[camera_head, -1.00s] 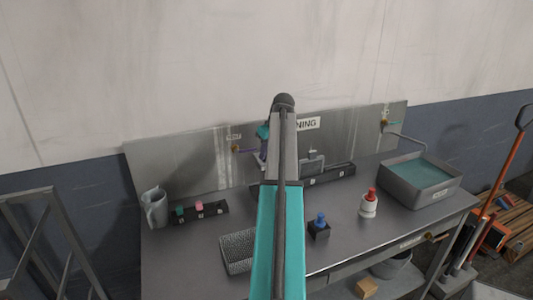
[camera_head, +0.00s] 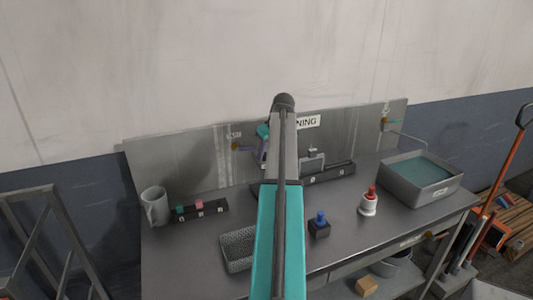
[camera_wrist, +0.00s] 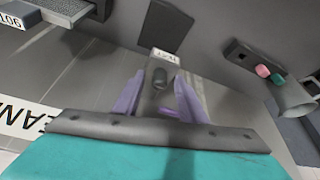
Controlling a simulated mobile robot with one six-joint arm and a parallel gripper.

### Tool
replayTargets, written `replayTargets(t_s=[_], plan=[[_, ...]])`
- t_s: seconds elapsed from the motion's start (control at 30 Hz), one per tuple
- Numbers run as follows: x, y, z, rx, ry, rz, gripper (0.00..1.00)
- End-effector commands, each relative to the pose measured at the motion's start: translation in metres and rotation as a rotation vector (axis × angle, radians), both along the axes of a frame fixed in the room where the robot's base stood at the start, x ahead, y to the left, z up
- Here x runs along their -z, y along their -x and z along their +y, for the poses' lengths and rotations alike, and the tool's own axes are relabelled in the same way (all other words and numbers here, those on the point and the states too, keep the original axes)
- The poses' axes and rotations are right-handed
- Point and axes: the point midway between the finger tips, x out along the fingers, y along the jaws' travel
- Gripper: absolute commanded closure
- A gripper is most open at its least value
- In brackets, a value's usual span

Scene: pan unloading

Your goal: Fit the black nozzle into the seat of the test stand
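My gripper (camera_wrist: 160,92) has two purple fingers, which show spread apart in the wrist view. A dark rounded piece, which looks like the black nozzle (camera_wrist: 160,77), stands between the fingertips, with small gaps seeming to show on both sides. A grey body with a small white label (camera_wrist: 163,57), probably the test stand, is around and behind it. I cannot tell whether the nozzle sits fully in the seat. In the head view my arm hides most of this spot, and only a bit of the purple gripper (camera_head: 262,150) shows near the back panel.
A rack (camera_head: 212,211) with teal and pink pieces stands left, beside a grey pitcher (camera_head: 155,206). A mesh basket (camera_head: 237,249), a blue-topped block (camera_head: 319,229) and a red-topped white bottle (camera_head: 368,204) stand on the bench. A basin (camera_head: 412,198) is at the right.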

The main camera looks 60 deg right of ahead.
Motion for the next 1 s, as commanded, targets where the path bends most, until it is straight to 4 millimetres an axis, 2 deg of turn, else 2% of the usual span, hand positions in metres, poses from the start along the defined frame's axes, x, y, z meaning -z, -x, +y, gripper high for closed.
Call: replayTargets(t_s=[0.37, 0.53, 0.77, 1.0], plan=[[-0.001, 0.001, 0.0, 0.0, 0.0, 0.0, 0.6], [-0.007, 0.003, 0.001, 0.0, 0.0, 0.0, 0.6], [-0.027, 0.011, 0.004, 0.0, 0.001, -0.001, 0.6], [-0.055, 0.022, 0.007, 0.002, 0.002, -0.001, 0.6]])
